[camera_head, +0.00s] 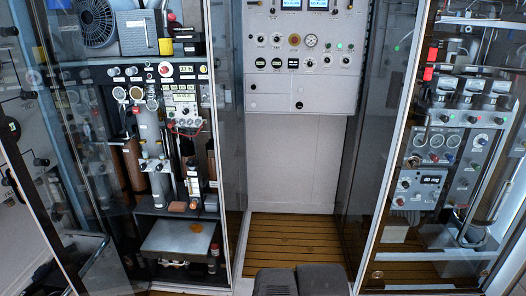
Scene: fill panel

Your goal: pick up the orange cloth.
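I cannot make out the orange cloth for certain. A small orange-brown flat piece (178,207) lies on the dark shelf inside the left glass-fronted cabinet. A small round orange spot (196,228) shows on the metal plate below it. Both are too small to tell whether either is cloth. No gripper fingers can be made out in the view.
The left cabinet (229,230) holds gauges, cylinders and tubes behind a glass door frame. A right cabinet (368,255) holds more instruments. A white control panel (300,88) hangs between them, above a clear slatted wooden floor (292,232). Two dark grey shapes show at the bottom edge.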

